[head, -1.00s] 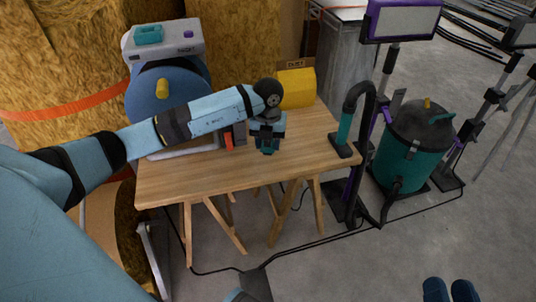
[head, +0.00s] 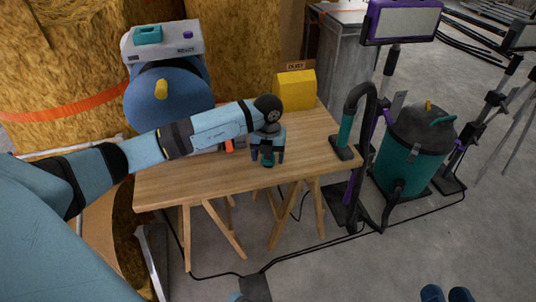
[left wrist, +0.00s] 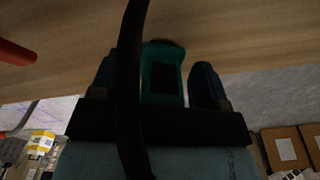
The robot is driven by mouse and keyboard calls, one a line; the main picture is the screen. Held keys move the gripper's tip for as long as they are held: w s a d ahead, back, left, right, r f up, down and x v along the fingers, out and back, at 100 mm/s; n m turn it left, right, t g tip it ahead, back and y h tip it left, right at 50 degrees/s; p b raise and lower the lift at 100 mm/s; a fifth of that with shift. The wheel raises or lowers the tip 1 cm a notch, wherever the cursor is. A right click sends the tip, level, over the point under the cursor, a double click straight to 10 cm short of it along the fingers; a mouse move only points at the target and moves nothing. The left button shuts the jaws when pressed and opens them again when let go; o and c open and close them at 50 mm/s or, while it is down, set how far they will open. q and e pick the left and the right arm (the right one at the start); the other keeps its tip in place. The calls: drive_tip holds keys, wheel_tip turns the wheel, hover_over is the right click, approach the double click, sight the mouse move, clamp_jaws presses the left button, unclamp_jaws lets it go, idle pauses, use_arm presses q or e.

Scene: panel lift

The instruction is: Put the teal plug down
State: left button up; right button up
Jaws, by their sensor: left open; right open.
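The teal plug (left wrist: 162,75) shows in the left wrist view between the two dark blue fingers of my left gripper (left wrist: 158,84), with gaps on both sides. A black cable (left wrist: 130,70) crosses close in front. In the head view the plug (head: 268,158) is a small teal and dark shape at the tabletop, partly hidden by my left gripper (head: 268,154), which points down and is open around it. Whether the plug rests fully on the wood cannot be told. My right gripper (head: 447,293) shows only its two blue fingertips at the bottom edge, apart and empty.
The wooden table (head: 190,180) has bare wood to the left and right of my left gripper. A teal vacuum (head: 412,155) stands at right.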

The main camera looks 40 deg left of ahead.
use_arm(q)
drive_tip(key=shift+r, duration=0.1)
